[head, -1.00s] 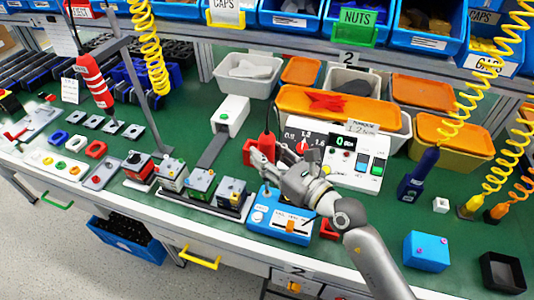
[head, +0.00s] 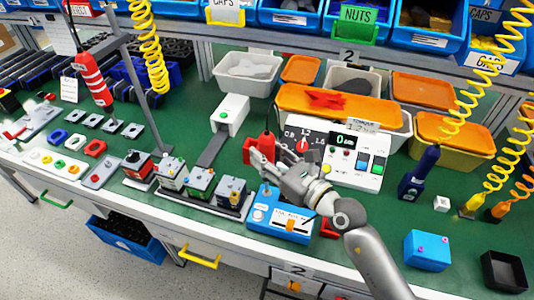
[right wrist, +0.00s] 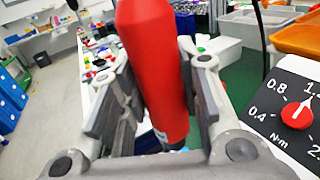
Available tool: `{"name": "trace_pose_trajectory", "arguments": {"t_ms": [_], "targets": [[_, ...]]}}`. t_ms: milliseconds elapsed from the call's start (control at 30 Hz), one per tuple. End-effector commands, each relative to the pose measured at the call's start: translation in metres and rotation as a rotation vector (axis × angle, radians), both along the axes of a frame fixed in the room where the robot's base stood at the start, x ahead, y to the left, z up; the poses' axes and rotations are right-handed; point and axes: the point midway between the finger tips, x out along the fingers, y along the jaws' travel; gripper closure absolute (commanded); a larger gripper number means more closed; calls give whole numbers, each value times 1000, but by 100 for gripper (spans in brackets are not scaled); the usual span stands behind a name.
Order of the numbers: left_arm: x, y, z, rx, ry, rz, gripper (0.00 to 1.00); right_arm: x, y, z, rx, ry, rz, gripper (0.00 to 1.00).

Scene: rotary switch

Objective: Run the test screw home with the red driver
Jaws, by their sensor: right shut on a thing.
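My right gripper (head: 270,168) is shut on a red driver (head: 262,146), a red cylinder hanging near the middle of the bench. In the right wrist view the red driver (right wrist: 150,65) stands roughly upright, slightly tilted, between the finger pads. Its lower tip is hidden. The torque unit (head: 345,165) is just right of the gripper, with a display reading about 0. Its red dial knob (right wrist: 298,114) points up toward the 1.2 mark in the right wrist view. I cannot make out the test screw. My left gripper is not in view.
A blue box with a slider (head: 280,215) lies in front of the gripper. Small switch boxes (head: 200,185) stand to the left. A blue driver (head: 418,172) and a blue block (head: 428,250) are to the right. Orange-lidded bins (head: 338,104) stand behind. Green bench remains free toward the right front.

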Motion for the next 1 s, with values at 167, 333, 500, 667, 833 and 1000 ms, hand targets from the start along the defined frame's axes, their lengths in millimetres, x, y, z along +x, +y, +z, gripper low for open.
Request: {"name": "trace_pose_trajectory", "arguments": {"t_ms": [167, 333, 500, 667, 833, 1000], "targets": [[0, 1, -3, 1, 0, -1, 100, 0, 0, -3, 1, -3, -1, 100], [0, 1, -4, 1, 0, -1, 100, 0, 0, -4, 1, -3, -1, 100], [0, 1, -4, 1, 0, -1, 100, 0, 0, -5, 1, -2, -1, 100], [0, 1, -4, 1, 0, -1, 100, 0, 0, -6, 1, -2, -1, 100], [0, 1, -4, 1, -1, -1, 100, 0, 0, -7, 0, -1, -1, 100], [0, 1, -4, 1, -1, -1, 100, 0, 0, -8, 0, -1, 0, 100]]}}
